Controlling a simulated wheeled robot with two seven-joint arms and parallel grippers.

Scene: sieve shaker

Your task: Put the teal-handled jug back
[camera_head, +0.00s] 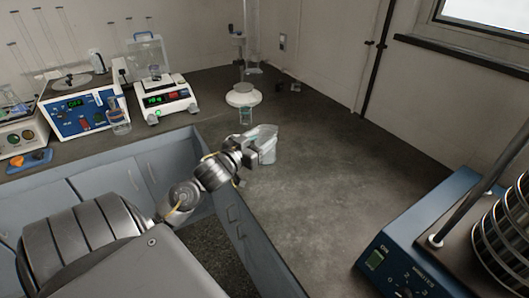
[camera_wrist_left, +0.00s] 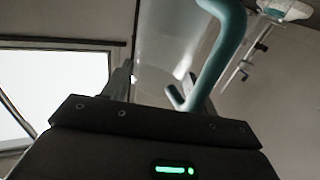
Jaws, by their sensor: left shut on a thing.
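The jug (camera_head: 267,150) is a translucent vessel at the end of my left arm, over the back part of the right-hand counter. In the left wrist view its teal handle (camera_wrist_left: 222,50) runs down between the fingers, and its clear body (camera_wrist_left: 165,45) fills the upper middle. My left gripper (camera_head: 250,150) is shut on the jug; it also shows in the left wrist view (camera_wrist_left: 160,90). The jug looks upright in the head view. I cannot tell whether its base touches the counter. My right gripper is not in view.
A blue sieve shaker (camera_head: 410,245) stands at the right front. A balance (camera_head: 160,98) and a blue-fronted device (camera_head: 82,110) stand back left. The counter's middle (camera_head: 310,205) is clear.

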